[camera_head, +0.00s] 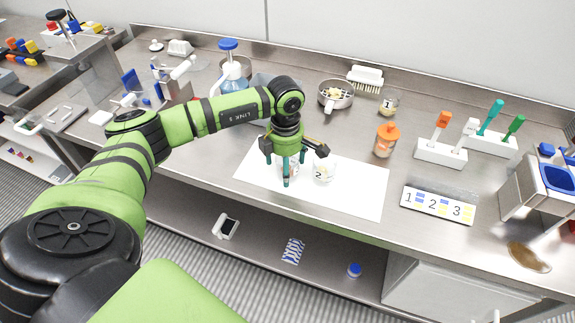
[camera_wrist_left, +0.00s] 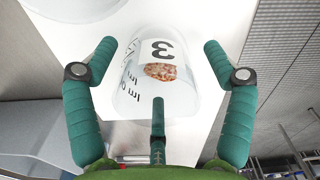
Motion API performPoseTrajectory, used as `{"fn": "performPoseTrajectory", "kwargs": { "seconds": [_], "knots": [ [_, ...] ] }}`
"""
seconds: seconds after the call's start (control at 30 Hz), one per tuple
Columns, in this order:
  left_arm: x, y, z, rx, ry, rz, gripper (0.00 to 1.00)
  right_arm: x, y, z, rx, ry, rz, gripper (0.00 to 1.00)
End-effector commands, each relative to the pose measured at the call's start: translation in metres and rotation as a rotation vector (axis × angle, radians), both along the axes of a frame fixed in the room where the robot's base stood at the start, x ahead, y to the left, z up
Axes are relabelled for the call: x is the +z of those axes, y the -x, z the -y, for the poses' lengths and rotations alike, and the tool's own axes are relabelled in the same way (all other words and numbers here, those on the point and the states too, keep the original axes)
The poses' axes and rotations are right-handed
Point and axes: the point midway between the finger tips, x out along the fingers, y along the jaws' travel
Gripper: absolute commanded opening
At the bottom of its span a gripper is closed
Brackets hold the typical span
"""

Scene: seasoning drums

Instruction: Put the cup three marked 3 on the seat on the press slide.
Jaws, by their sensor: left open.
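The clear cup marked 3 (camera_wrist_left: 130,88) shows in the left wrist view, with a reddish-brown crumbly content at its bottom. It stands on a white sheet (camera_head: 357,198). My left gripper (camera_head: 286,172) is open above the sheet, pointing down, and its three green fingers stand around the cup with gaps at the sides. In the head view the fingers largely hide this cup. A clear cup marked 2 (camera_head: 323,174) stands just right of the gripper. A cup marked 1 (camera_head: 388,105) stands farther back. I cannot make out the press slide's seat for certain. My right gripper is not in view.
An orange-capped jar (camera_head: 386,140) and a card marked 1, 2, 3 (camera_head: 438,204) lie to the right. Brush racks (camera_head: 440,153) and a metal machine (camera_head: 540,185) stand farther right. A blue-topped bottle (camera_head: 231,70) stands behind my arm. The sheet's right part is clear.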

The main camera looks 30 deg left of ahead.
Motion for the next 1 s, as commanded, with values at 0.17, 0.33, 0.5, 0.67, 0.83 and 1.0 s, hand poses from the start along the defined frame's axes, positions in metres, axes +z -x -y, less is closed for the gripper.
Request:
{"fn": "performPoseTrajectory", "kwargs": {
  "seconds": [0.17, 0.33, 0.5, 0.67, 0.83, 1.0],
  "knots": [
    [0.0, 0.0, 0.0, 0.0, 0.001, 0.001, 0.84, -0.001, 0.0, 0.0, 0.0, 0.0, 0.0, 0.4],
    [0.0, 0.0, 0.0, 0.0, 0.001, 0.001, 0.25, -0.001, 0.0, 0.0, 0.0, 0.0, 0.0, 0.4],
    [0.0, 0.0, 0.0, 0.0, 0.001, 0.001, 0.19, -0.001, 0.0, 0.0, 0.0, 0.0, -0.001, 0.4],
    [0.0, 0.0, 0.0, 0.0, 0.0, 0.0, 0.19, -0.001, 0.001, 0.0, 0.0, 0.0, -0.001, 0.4],
    [0.014, -0.002, 0.0, -0.001, 0.001, 0.006, 0.19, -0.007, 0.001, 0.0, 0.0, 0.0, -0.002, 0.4],
    [0.048, -0.002, 0.0, 0.0, 0.001, 0.008, 0.19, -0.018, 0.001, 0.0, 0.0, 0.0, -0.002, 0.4]
  ]
}}
